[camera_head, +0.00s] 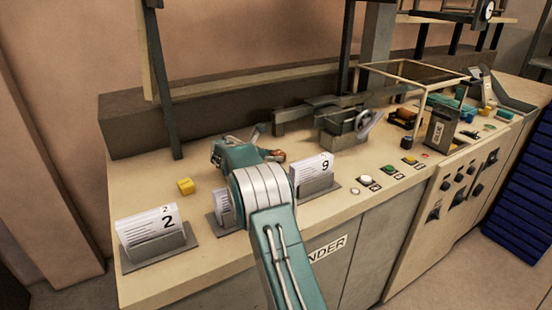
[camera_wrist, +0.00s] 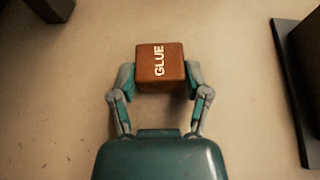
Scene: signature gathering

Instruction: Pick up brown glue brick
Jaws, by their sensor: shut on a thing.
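The brown glue brick (camera_wrist: 160,67) is a small brown cube with "GLUE" in white letters on its top face. In the wrist view my gripper (camera_wrist: 160,80) has one finger on each side of it, shut on it. Whether the brick touches the table or is lifted cannot be told. In the head view my gripper (camera_head: 265,143) is over the workbench, behind the card holders. A small brown part of the brick (camera_head: 278,155) shows beside it there; my arm hides much of that area.
A yellow block (camera_head: 185,186) lies to the left on the workbench (camera_head: 150,276). Card stacks marked 2 (camera_head: 150,228) and 9 (camera_head: 312,168) stand in front holders. A metal device (camera_head: 342,125) and push buttons lie to the right. An upright post (camera_head: 165,90) stands behind.

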